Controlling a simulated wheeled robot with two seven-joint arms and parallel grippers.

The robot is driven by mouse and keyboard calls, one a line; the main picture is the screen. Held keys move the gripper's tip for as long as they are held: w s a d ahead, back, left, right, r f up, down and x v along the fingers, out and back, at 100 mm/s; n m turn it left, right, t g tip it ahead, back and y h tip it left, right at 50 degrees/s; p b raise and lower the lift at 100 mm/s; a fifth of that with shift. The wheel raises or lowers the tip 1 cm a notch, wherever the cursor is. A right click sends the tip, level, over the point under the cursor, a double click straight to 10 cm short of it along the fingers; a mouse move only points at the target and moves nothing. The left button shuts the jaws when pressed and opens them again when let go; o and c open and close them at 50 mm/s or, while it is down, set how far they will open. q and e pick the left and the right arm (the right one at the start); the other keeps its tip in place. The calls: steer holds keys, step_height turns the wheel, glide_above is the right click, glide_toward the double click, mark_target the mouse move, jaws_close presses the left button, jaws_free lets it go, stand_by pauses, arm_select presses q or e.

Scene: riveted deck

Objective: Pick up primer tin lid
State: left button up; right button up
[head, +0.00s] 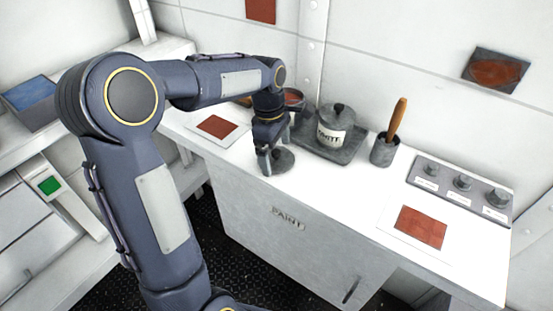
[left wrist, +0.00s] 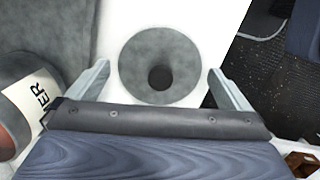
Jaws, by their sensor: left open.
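The primer tin lid (left wrist: 140,65) is a grey round disc with a dark knob in its middle. It lies on the white counter, and in the head view the lid (head: 283,160) shows beside my left gripper. My left gripper (left wrist: 160,75) is open, with one finger on each side of the lid in the left wrist view. In the head view my left gripper (head: 271,160) points down over the counter. I cannot tell whether the fingers touch the lid. The primer tin (left wrist: 22,105) stands open at the left of the wrist view, its label partly cut off. My right gripper is not in view.
A grey tray (head: 343,154) holds a lidded paint tin (head: 335,127) right of the gripper. A grey cup with a wooden-handled brush (head: 385,149) and a knob panel (head: 462,186) stand farther right. Red sample cards (head: 421,226) lie on the white counter (head: 345,189).

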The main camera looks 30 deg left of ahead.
arm_select(q)
steer(key=shift+f, duration=0.3)
steer(key=c, duration=0.8)
steer(key=shift+r, duration=0.15)
